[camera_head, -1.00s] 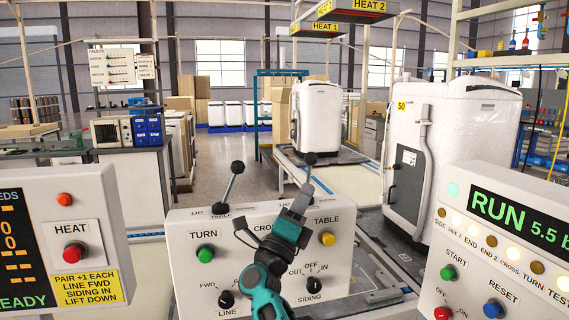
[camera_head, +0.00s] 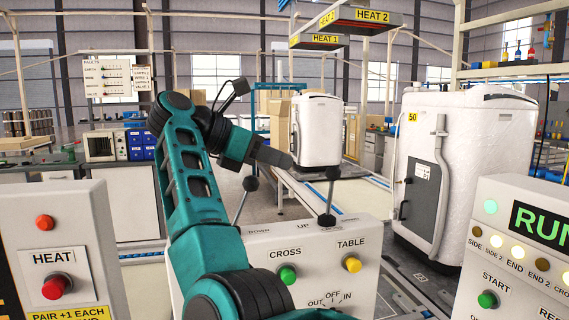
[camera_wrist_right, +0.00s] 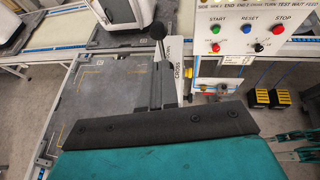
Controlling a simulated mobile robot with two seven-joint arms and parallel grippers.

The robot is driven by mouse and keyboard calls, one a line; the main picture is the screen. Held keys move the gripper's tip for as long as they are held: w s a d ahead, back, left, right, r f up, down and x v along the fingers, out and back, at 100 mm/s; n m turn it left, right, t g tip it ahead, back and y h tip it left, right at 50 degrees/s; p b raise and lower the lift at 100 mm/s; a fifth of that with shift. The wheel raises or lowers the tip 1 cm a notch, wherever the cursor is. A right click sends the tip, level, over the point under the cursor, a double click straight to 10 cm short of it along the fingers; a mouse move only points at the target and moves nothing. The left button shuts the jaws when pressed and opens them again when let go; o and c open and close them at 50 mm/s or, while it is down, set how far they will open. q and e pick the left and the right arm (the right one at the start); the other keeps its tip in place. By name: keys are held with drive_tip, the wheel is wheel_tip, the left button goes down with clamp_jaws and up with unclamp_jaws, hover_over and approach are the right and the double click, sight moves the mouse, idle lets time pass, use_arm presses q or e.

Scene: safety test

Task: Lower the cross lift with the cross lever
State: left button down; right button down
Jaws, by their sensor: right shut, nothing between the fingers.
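The cross lever (camera_head: 331,196) stands near upright on the control box, with a black ball knob and CROSS lettering at its base. In the right wrist view its knob (camera_wrist_right: 157,31) shows above the CROSS label. My right gripper (camera_head: 288,160) is shut and empty, pointing right, a little left of and above that knob, apart from it in the picture. A second black-knobbed lever (camera_head: 244,198) stands to the left, below the gripper. The wrist view does not show the fingertips clearly. I cannot tell which platform is the cross lift. My left gripper is out of view.
The control box (camera_head: 320,262) carries a green CROSS button (camera_head: 288,275) and a yellow TABLE button (camera_head: 353,264). A HEAT panel (camera_head: 60,230) stands left and a RUN panel (camera_head: 530,240) right. White cabinets (camera_head: 318,130) (camera_head: 460,150) stand behind. My forearm hides the box's left side.

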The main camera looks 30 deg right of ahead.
sight(332, 192)
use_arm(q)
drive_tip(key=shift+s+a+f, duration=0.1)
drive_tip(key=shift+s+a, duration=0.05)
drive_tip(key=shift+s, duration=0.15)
use_arm(e)
drive_tip(key=x, duration=0.8)
drive_tip(key=shift+d, duration=0.25)
drive_tip(key=shift+s, duration=0.1)
